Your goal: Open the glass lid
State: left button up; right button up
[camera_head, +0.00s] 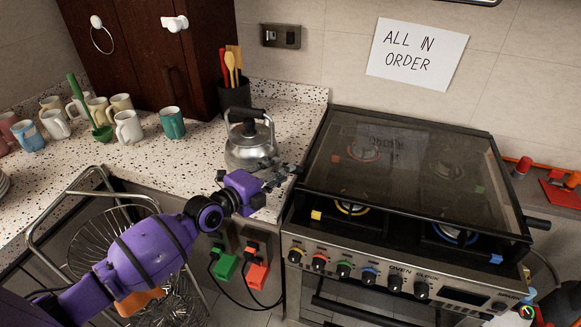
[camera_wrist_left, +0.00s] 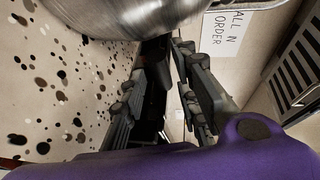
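The dark tinted glass lid (camera_head: 415,170) spans the stove (camera_head: 390,285) in the head view. Its front edge stands above the hob, with a gap where the front burners (camera_head: 350,207) show. My left gripper (camera_head: 284,177) is left of the lid's front left corner, over the counter edge and just in front of the kettle. Its fingers are apart in the left wrist view (camera_wrist_left: 162,68), with nothing held between them. A dark strip shows between the fingers there; I cannot tell whether it is the lid or the stove side. My right gripper is not in view.
A steel kettle (camera_head: 250,143) stands close behind my left gripper on the speckled counter (camera_head: 180,160). It also shows in the left wrist view (camera_wrist_left: 95,14). Mugs (camera_head: 128,126) and a utensil holder (camera_head: 233,95) stand farther back. A wire rack (camera_head: 100,240) is at lower left.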

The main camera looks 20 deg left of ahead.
pick_arm(q)
jog(key=x, duration=0.4)
jog(key=shift+w+d+f, duration=0.1)
jog(key=shift+w+f, duration=0.05)
jog(key=shift+w, duration=0.15)
grip_shut()
